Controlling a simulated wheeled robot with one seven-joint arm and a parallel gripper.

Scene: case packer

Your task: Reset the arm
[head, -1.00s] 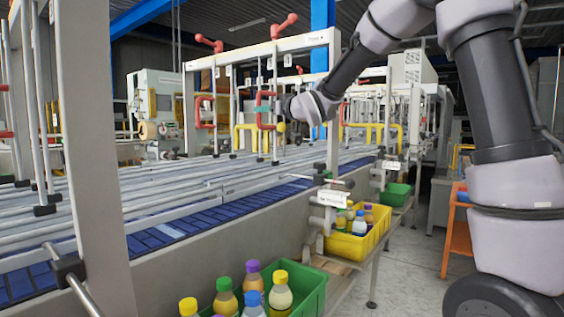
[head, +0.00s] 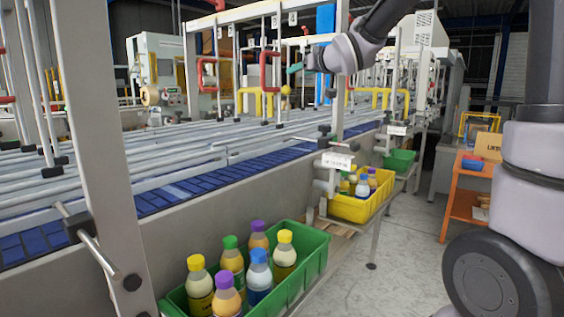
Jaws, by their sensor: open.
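My gripper (head: 295,69) shows small at the end of my arm, above the conveyor in the upper middle of the head view. Its teal fingers point left, near the red C-shaped handle (head: 271,72), and I see nothing held between them. I cannot tell whether the fingers touch the handle. My arm reaches in from the upper right.
The blue conveyor (head: 170,192) with guide rails runs along the left. A green crate (head: 316,262) of bottles stands in front, with a yellow crate (head: 347,208) and another green crate (head: 399,161) beyond. An orange shelf (head: 462,203) stands right. Grey floor between is clear.

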